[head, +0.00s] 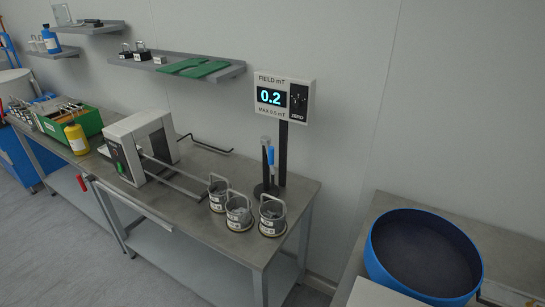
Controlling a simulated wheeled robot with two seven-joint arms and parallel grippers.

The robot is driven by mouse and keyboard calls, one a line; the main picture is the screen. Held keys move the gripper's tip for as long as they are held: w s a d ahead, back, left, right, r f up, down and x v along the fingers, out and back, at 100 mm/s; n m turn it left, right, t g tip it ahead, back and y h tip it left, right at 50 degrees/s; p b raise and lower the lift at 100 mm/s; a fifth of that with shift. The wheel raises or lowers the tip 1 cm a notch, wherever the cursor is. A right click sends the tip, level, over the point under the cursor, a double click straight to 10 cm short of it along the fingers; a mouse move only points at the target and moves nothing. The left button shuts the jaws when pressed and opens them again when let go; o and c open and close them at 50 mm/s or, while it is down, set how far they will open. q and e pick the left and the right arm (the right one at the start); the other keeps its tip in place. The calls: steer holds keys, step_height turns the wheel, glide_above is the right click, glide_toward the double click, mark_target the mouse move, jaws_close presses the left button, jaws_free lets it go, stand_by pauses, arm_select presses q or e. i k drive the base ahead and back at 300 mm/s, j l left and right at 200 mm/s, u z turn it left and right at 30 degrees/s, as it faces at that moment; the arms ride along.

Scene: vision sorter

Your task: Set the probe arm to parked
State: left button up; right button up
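A field meter (284,97) reading 0.2 mT stands on a dark post (283,150) at the right end of the steel bench. A thin upright piece with a grey top and a blue part (270,156) stands close beside the post; it looks like the probe arm, but its joint and setting are too small to tell. A dark round base (267,189) is below it. A black knob (298,98) marked ZERO is on the meter's right side. Neither of my grippers is in view.
Several wire-handled metal baskets (239,213) stand in front of the post. A white and dark machine (141,146) with rails (175,175) is to their left, with a yellow bottle (76,139) and green crate (88,121). A blue round tub (376,262) is at right.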

mark_target(266, 141)
steer(key=i+j+z, duration=0.1)
steer(key=z, duration=1.45)
steer(key=j, duration=0.55)
